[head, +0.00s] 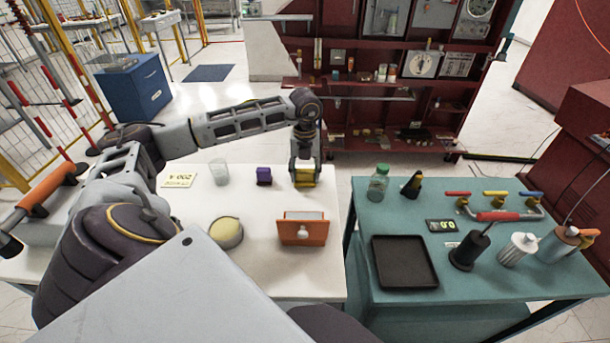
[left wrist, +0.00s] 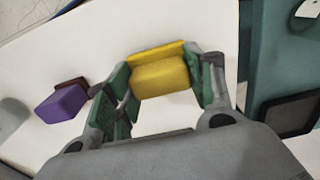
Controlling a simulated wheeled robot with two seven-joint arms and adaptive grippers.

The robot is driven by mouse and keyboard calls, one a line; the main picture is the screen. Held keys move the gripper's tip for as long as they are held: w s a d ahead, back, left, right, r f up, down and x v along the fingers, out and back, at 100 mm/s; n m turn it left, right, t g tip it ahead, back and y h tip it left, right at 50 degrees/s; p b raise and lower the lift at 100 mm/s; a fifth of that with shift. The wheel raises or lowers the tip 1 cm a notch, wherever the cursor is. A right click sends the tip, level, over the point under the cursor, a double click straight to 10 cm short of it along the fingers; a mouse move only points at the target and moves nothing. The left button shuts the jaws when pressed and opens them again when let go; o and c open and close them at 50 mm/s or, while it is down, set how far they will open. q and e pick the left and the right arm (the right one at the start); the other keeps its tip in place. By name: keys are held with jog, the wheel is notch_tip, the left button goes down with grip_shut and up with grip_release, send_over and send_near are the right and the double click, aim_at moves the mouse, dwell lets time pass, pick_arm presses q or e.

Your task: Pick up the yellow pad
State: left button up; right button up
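The yellow pad (head: 305,179) is at the far right part of the white table, right of a purple block (head: 264,176). My left gripper (head: 305,172) points down at it, with one finger on each side. In the left wrist view the yellow pad (left wrist: 162,77) lies between the green-padded fingertips of my left gripper (left wrist: 163,80). The fingers are very close to its two ends; whether they press on it I cannot tell. The pad appears at table level. The purple block (left wrist: 62,103) also shows there, outside the left finger. My right gripper is not in view.
On the white table (head: 190,225) are a glass (head: 220,174), a round yellow-topped tin (head: 226,232), an orange drawer box (head: 303,229) and a paper label (head: 178,180). A teal table on the right holds a black tray (head: 404,262), a bottle (head: 378,184) and tools.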

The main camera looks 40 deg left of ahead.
pick_arm(q)
jog(key=shift+c, duration=1.3)
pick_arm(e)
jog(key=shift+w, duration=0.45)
pick_arm(q)
jog(key=shift+r, duration=0.1)
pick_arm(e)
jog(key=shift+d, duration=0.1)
